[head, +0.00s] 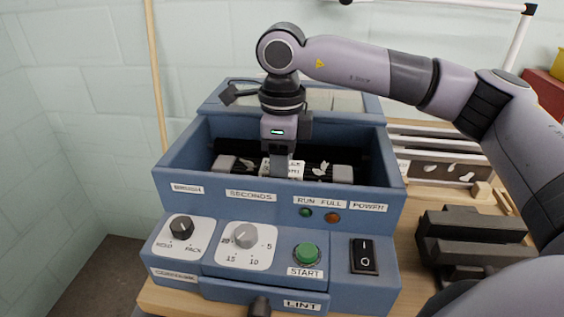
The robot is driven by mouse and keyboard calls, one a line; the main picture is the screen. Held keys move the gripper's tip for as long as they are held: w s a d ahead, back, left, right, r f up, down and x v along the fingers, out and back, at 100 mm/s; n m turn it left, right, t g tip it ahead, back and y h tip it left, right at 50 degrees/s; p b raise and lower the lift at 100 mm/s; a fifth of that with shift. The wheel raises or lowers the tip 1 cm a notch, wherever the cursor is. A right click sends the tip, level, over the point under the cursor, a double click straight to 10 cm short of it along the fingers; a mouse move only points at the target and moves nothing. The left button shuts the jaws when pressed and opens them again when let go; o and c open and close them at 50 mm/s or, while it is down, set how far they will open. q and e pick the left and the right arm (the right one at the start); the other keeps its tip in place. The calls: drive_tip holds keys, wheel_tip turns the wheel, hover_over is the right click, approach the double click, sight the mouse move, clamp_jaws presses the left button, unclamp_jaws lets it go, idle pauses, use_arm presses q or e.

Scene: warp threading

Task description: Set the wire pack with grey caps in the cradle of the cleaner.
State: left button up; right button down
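The wire pack (318,168) is a dark, long bundle with a grey cap at each end and a white label in the middle. It lies crosswise inside the open trough of the blue cleaner (170,170), and its lower side is hidden by the front wall. I cannot tell whether it rests fully in the cradle. My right gripper (281,168) reaches down into the trough at the middle of the pack, one finger in front of the label. The other finger is hidden, so its grip is unclear. My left gripper is out of view.
The cleaner's front has a mode knob (181,227), a seconds dial (246,236), a green START button (306,254) and a black power switch (364,255). A rack with white-flecked slots (435,170) and a dark block fixture (470,240) stand on the right.

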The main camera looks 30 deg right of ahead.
drive_tip(key=shift+c, duration=2.3)
unclamp_jaws()
wheel_tip(320, 180, up, 8)
drive_tip(key=shift+f, duration=0.25)
